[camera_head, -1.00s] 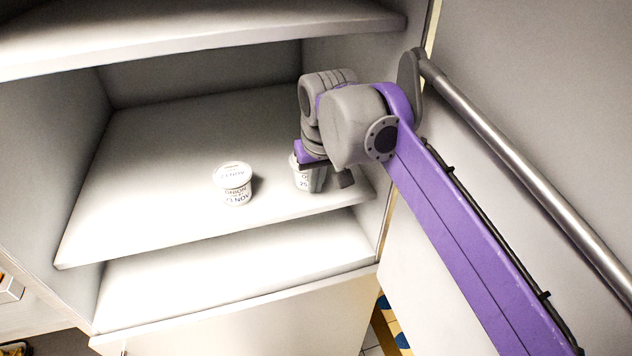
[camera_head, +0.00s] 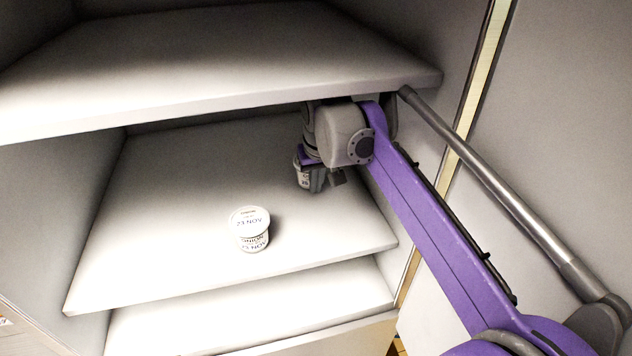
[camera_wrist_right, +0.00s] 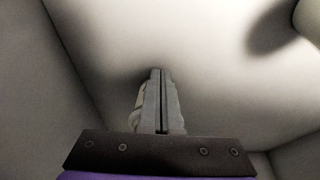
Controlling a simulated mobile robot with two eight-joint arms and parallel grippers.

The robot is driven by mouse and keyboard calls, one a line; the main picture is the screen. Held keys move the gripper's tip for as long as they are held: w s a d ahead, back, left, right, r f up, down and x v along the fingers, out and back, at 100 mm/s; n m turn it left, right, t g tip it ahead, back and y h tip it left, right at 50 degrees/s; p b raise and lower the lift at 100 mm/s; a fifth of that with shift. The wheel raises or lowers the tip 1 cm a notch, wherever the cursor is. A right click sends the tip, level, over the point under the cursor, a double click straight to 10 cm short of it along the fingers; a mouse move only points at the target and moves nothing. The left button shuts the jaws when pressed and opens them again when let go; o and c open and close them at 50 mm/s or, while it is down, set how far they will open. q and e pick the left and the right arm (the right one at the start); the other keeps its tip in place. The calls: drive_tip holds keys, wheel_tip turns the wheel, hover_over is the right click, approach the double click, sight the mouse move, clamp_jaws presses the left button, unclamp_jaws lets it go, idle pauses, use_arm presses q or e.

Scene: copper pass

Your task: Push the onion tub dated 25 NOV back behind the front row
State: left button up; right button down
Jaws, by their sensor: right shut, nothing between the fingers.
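My left gripper is out of view.
A white onion tub dated 23 NOV (camera_head: 250,230) stands nearer the front of the middle shelf (camera_head: 150,255). The upper shelf (camera_head: 220,70) hangs close above my right wrist. A cabinet wall and a metal bar (camera_head: 490,185) lie to the right. The shelf's left side is clear.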

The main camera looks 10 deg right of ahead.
drive_tip(key=shift+r, duration=0.15)
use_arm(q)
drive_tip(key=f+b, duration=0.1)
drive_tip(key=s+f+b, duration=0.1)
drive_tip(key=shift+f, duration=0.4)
use_arm(e)
drive_tip(key=s, duration=0.8)
drive_tip(key=s+r, duration=0.1)
drive_tip(key=s, duration=0.3)
drive_tip(key=shift+s+d, duration=0.2)
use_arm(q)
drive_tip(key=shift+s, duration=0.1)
use_arm(e)
drive_tip(key=shift+f, duration=0.1)
